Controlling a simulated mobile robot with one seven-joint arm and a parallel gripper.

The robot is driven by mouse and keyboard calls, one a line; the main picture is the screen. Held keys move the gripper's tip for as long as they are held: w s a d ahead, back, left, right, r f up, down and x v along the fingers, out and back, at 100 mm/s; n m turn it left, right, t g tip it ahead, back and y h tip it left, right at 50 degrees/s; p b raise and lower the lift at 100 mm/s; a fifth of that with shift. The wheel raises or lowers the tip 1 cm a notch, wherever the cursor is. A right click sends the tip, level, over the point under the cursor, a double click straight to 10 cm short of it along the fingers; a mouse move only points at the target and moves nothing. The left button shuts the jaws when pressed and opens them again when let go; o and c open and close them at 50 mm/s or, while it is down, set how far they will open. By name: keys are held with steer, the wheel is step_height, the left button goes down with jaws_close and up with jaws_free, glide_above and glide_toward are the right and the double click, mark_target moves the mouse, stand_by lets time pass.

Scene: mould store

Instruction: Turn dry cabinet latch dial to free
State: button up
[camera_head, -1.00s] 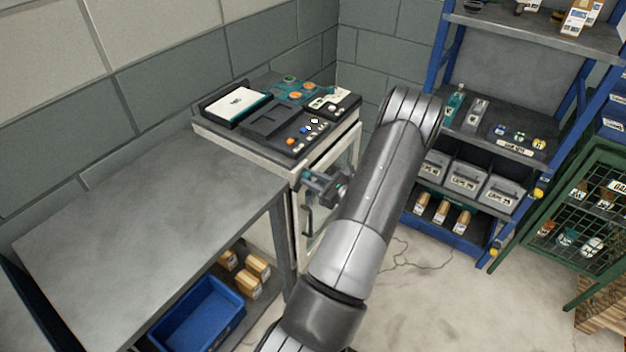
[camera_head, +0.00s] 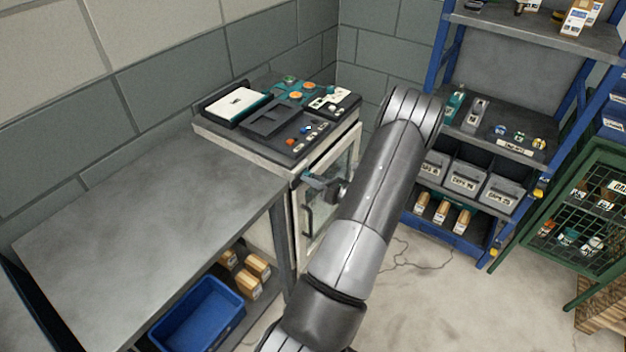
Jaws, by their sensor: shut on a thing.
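The dry cabinet (camera_head: 297,226) is pale, with a glass door on its right face and a dark upright door handle (camera_head: 307,220). It stands beyond the grey bench, with a tray of items on top. My gripper (camera_head: 311,178) is at the upper left part of the door front, just under the top edge. It is shut on the latch dial there. The dial is hidden behind the fingers, so its pointer and marks cannot be read. The door looks closed.
A grey bench (camera_head: 140,220) stands left of the cabinet, with a blue bin (camera_head: 200,318) and small boxes beneath. A blue-framed shelf rack (camera_head: 437,62) stands behind my arm. A green mesh cage (camera_head: 570,200) is at right. Floor in front of the cabinet is partly clear.

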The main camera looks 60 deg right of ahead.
stand_by(0.3)
steer(key=o, duration=1)
steer(key=s, duration=1.1)
steer(key=shift+w, duration=0.1)
